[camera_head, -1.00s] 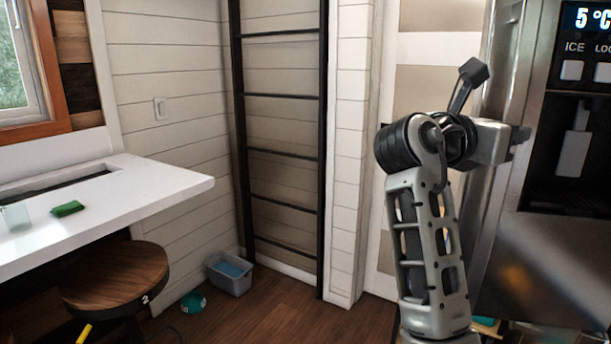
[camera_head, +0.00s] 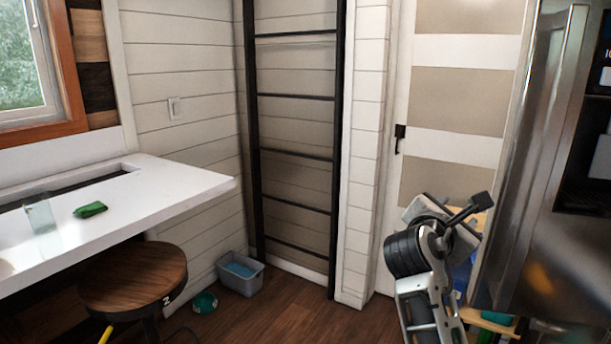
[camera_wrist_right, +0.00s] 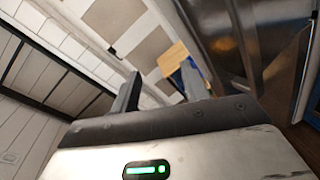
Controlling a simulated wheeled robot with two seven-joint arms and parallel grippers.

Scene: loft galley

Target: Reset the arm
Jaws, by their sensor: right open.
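My right arm (camera_head: 424,280) shows at the lower right of the head view, bent, in front of the striped door and beside the steel fridge. I cannot make out its gripper fingers clearly there. In the right wrist view my right gripper (camera_wrist_right: 160,76) is open, its two grey fingers apart with nothing between them. That view is tilted and looks past the fingers toward the door. My left arm and left gripper are not in view.
A steel fridge (camera_head: 545,170) stands close on the right. A white counter (camera_head: 165,195) holds a green sponge (camera_head: 90,210) and a clear glass (camera_head: 40,215). A round stool (camera_head: 135,278) and a grey bin (camera_head: 240,272) stand on the floor. A black ladder (camera_head: 338,150) leans at the wall.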

